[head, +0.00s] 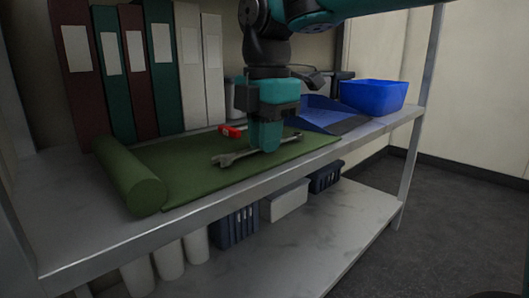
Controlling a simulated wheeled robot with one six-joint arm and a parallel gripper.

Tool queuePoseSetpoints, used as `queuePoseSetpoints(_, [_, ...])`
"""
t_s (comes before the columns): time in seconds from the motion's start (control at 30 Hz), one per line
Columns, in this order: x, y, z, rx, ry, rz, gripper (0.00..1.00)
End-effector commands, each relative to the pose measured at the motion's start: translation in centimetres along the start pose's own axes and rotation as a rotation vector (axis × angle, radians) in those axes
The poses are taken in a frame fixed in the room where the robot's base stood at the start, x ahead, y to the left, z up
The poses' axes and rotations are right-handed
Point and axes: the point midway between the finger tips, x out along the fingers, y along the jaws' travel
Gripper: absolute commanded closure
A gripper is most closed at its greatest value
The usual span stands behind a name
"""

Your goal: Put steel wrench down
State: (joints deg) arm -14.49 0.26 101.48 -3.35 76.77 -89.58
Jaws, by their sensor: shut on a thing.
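The steel wrench (237,158) is a silvery tool at the green mat (190,176) on the upper shelf. It lies about level, with its open end to the left. My gripper (265,148) points down and is shut on the wrench near its right part. The fingers hide part of the wrench there. I cannot tell whether the wrench touches the mat or is just above it.
The mat's rolled end (130,175) lies at the left. A red object (230,131) is behind the wrench. Binders (135,70) stand at the back. A blue bin (373,96) and a blue dustpan-like tray (330,115) are at the right. Baskets (236,228) stand on the lower shelf.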

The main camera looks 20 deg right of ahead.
Motion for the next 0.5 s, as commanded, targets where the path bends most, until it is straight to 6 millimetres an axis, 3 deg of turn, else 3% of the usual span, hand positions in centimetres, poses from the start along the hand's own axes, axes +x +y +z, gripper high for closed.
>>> queuePoseSetpoints(0.37, [0.52, -0.03, 0.01, 0.000, 0.000, 0.000, 1.00])
queuePoseSetpoints(0.4, [0.47, -0.02, 0.01, 0.000, 0.000, 0.000, 0.79])
queuePoseSetpoints(0.5, [0.47, -0.02, 0.01, 0.000, 0.000, -0.001, 0.60])
